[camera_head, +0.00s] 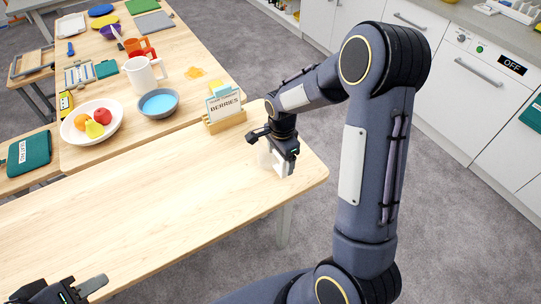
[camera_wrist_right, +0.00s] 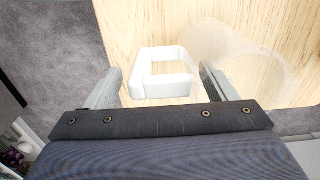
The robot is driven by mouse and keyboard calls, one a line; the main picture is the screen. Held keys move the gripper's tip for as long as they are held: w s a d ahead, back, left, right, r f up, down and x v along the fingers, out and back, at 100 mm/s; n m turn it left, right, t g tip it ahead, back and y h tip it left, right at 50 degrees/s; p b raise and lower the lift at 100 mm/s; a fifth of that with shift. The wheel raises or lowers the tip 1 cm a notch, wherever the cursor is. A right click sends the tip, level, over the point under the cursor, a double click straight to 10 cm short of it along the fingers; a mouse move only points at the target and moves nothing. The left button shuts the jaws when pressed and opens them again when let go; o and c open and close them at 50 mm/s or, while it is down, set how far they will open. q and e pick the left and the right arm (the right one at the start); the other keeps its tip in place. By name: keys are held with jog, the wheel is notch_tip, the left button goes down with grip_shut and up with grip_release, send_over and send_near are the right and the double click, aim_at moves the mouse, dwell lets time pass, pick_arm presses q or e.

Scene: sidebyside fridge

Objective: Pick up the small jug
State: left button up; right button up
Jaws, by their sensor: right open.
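The small jug (camera_wrist_right: 160,89) has a white squared handle and a clear, see-through body that is hard to make out to the right of it in the right wrist view. In the head view it stands near the right end of the wooden table, largely hidden by my right gripper (camera_head: 272,153). In the right wrist view my right gripper (camera_wrist_right: 162,88) is open, with one finger on each side of the handle; contact cannot be told. My left gripper (camera_head: 62,290) is at the bottom left, partly cut off, away from the jug.
A larger white jug (camera_head: 147,77), a grey-blue bowl (camera_head: 158,110), a fruit bowl (camera_head: 70,136) and a card holder (camera_head: 225,118) stand farther back. The near tabletop (camera_head: 150,205) is clear. White cabinets (camera_head: 465,75) line the right.

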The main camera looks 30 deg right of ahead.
jog(key=shift+f, duration=0.2)
jog(key=c, duration=1.2)
jog(key=shift+r, duration=0.15)
